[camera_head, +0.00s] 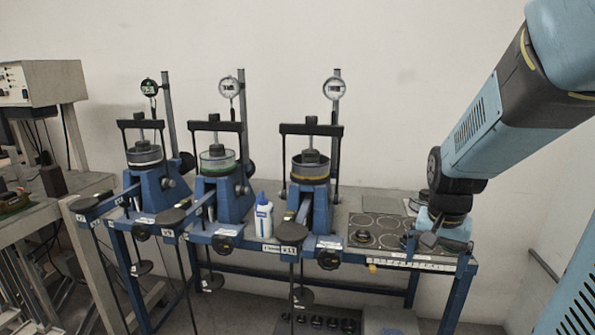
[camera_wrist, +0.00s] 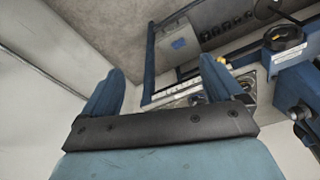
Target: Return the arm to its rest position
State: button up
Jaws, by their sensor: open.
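My arm, blue and black, comes in from the upper right of the head view and bends down toward the right end of the bench. My gripper (camera_head: 428,240) is there, low beside the tray of round weights, partly hidden by my wrist. In the wrist view my gripper (camera_wrist: 160,92) shows two blue fingers spread wide apart with nothing between them. I cannot tell from these frames whether it touches the bench edge.
Three blue lever frames, such as the right one (camera_head: 312,205), stand on the bench with dial gauges. A white bottle (camera_head: 263,218) stands between two of them. The weight tray (camera_head: 372,222) is at the right. A grey instrument (camera_head: 42,83) sits far left.

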jog(key=s+a+r+n+t, duration=0.2)
jog(key=s+r+n, duration=0.1)
jog(key=r, duration=0.3)
jog(key=s+a+r+n+t, duration=0.2)
jog(key=s+a+r+n, duration=0.1)
jog(key=s+r, duration=0.2)
jog(key=shift+s+r+y, duration=0.3)
jog(key=shift+r+y, duration=0.1)
jog(key=shift+r, duration=0.25)
jog(key=shift+c, duration=0.2)
